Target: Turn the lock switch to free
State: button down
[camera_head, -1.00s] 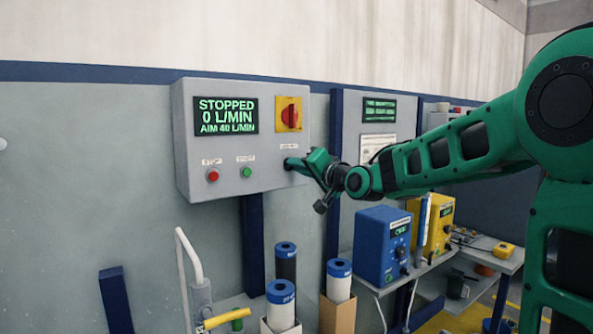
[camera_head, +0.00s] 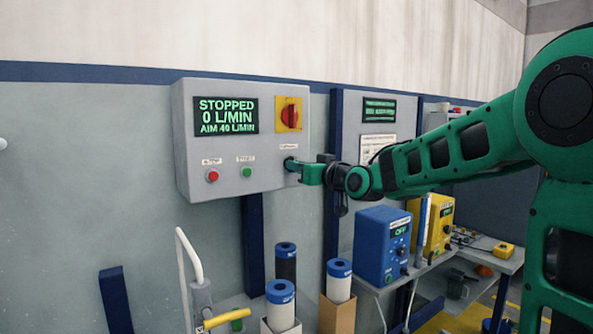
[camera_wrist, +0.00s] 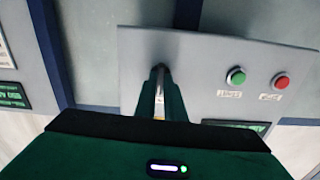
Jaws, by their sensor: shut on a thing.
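The lock switch (camera_head: 290,163) is on the lower right of the grey control box (camera_head: 205,145), below a small white label. My gripper (camera_head: 297,166) is at the box face, shut on the switch and mostly hiding it. In the wrist view, the green fingers (camera_wrist: 159,95) close around a thin metal-coloured piece (camera_wrist: 159,82) of the switch near the box face. The switch's exact angle and its markings cannot be read. The box display (camera_head: 227,116) says STOPPED, 0 L/MIN, AIM 40 L/MIN.
A red rotary switch on a yellow plate (camera_head: 290,115) sits above my gripper. A red button (camera_head: 212,176) and a green button (camera_head: 247,172) are left of it. Blue-topped rolls (camera_head: 281,292) stand below the box. A blue unit (camera_head: 383,245) stands on a bench at right.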

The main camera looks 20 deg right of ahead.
jog(key=shift+d+f+n, duration=0.1)
jog(key=shift+f+n, duration=0.3)
jog(key=shift+n, duration=0.1)
jog(key=c, duration=1.8)
grip_release()
jog(key=shift+c, duration=0.2)
jog(key=shift+r, duration=0.2)
jog(key=v, duration=1)
jog(key=shift+s, duration=0.35)
jog(key=shift+d, duration=0.1)
